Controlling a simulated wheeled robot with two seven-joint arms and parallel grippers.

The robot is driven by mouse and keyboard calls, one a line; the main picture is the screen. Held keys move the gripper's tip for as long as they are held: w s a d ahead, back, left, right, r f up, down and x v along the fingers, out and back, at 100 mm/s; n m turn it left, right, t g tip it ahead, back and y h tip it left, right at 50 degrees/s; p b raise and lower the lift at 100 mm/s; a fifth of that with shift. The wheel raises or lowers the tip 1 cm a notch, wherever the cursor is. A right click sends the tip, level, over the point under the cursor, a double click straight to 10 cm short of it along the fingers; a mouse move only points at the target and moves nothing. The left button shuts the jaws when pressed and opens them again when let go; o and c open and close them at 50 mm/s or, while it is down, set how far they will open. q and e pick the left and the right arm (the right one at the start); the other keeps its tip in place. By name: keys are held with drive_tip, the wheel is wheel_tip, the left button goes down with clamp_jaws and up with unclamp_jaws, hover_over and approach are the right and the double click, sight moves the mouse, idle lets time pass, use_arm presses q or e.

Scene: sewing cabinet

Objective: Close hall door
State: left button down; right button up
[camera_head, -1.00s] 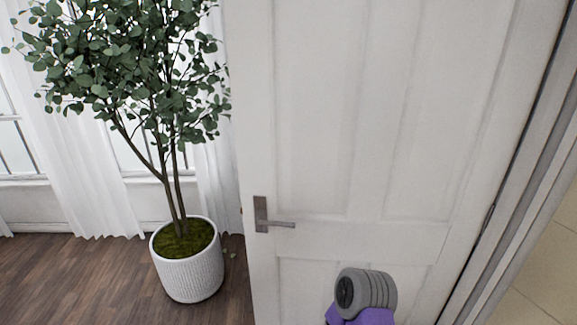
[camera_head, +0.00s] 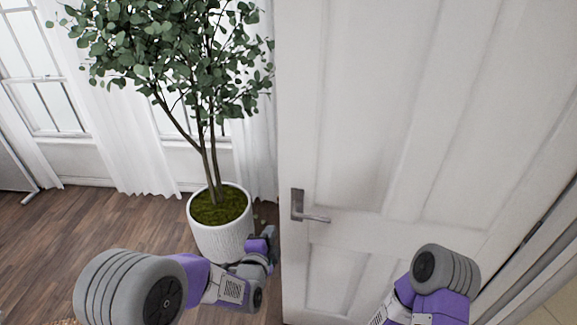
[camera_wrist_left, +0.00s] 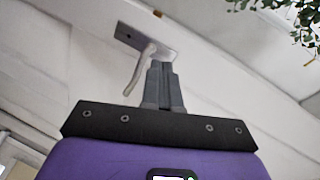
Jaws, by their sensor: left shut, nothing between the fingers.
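The white panelled hall door (camera_head: 365,110) stands open, filling the right half of the head view. Its hinge side is at the right, by the frame. Its metal lever handle (camera_head: 308,207) is near the door's left edge, and it also shows in the left wrist view (camera_wrist_left: 134,72). My left gripper (camera_head: 268,235) is just left of the door's free edge, below handle height. In the left wrist view its fingers (camera_wrist_left: 164,68) are shut and empty, close beside the handle; I cannot tell whether they touch the door. My right arm shows low in front of the door, its gripper out of view.
White curtains (camera_head: 125,130) and windows line the back wall. The wooden floor (camera_head: 100,225) at the left is clear.

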use_arm(q)
wheel_tip(320, 180, up, 10)
drive_tip(key=d+m+t+h+p, duration=0.1)
drive_tip(key=d+m+t, duration=0.1)
drive_tip(key=m, duration=0.1)
drive_tip(key=p, duration=0.1)
approach(291, 167)
drive_tip(key=x, duration=0.7)
drive_tip(key=shift+f, duration=0.15)
